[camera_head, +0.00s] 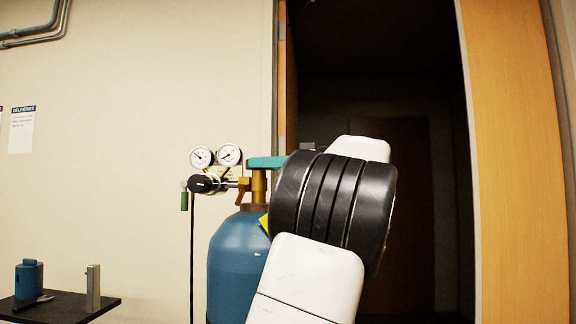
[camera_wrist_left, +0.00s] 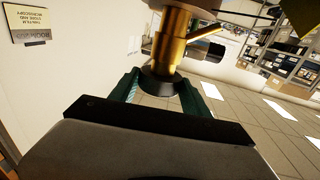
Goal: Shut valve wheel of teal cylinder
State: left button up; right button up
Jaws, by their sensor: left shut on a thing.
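The teal cylinder (camera_head: 235,262) looks blue and stands upright beside the doorway, partly covered by my left arm. A brass valve (camera_head: 259,187) rises from its top. It also shows large in the left wrist view (camera_wrist_left: 172,45). The black valve wheel (camera_wrist_left: 161,84) sits at the end of the brass stem. My left gripper (camera_head: 264,162) reaches over the valve from the right. In the left wrist view its green fingers (camera_wrist_left: 160,92) lie on both sides of the wheel and are shut on it. In the head view the wheel is hidden by the gripper.
A regulator with two round gauges (camera_head: 216,156) sticks out left of the valve, with a hose hanging down. A dark shelf (camera_head: 68,308) at lower left holds a blue object (camera_head: 29,279) and a grey block (camera_head: 93,288). The dark doorway (camera_head: 425,100) is behind my arm.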

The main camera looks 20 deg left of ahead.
pick_arm(q)
jog(key=shift+s+m+t, duration=0.1)
jog(key=shift+m+t, duration=0.2)
jog(key=shift+t, duration=0.2)
jog(key=m+t, duration=0.2)
jog(key=t, duration=0.1)
jog(key=shift+s, duration=0.15)
jog(key=m+t, duration=0.1)
jog(key=t, duration=0.1)
jog(key=m+t+h, duration=0.1)
jog(key=t, duration=0.1)
jog(key=s+m+t+h, duration=0.1)
jog(key=m+t, duration=0.1)
jog(key=shift+a, duration=0.3)
jog(key=shift+s+m+t+h, duration=0.15)
jog(key=shift+m+t+h, duration=1.5)
jog(key=shift+t, duration=0.55)
jog(key=shift+m+t+h, duration=0.3)
jog(key=shift+m+h, duration=0.05)
jog(key=o, duration=1.4)
